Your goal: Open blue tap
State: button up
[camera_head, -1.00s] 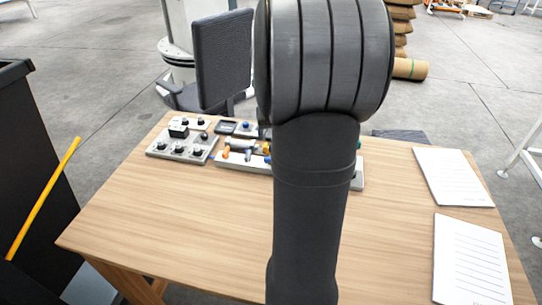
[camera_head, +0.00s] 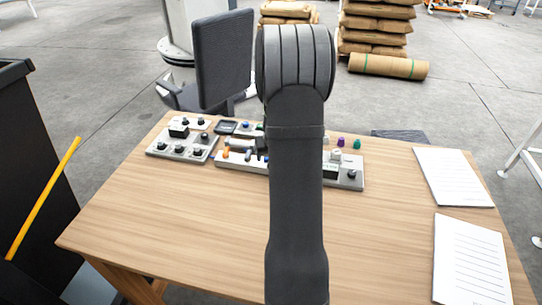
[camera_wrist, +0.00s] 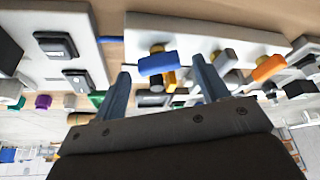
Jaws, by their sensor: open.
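The blue tap (camera_wrist: 157,63) has a blue bar handle on a brass-coloured body and is mounted on a pale panel (camera_wrist: 215,33). In the wrist view it shows between the two fingers of my gripper (camera_wrist: 161,66). The fingers are spread, one on each side of the handle, with visible gaps. I cannot tell how far the fingertips are from it in depth. A tap with an orange handle (camera_wrist: 268,68) is to its right; it also shows in the head view (camera_head: 226,152). In the head view my arm hides most of the gripper and the blue tap.
A grey panel with black knobs (camera_head: 182,147) stands left on the wooden table (camera_head: 180,215). Purple (camera_head: 340,142) and green (camera_head: 357,144) knobs are right of my arm. Paper sheets (camera_head: 453,177) lie on the right. The table's front is clear.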

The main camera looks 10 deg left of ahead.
jog(key=shift+w+f, duration=0.15)
jog(key=shift+f, duration=0.25)
jog(key=c, duration=1)
jog(key=shift+a+m+h, duration=0.15)
jog(key=shift+m+h, duration=0.75)
jog(key=shift+m, duration=1.5)
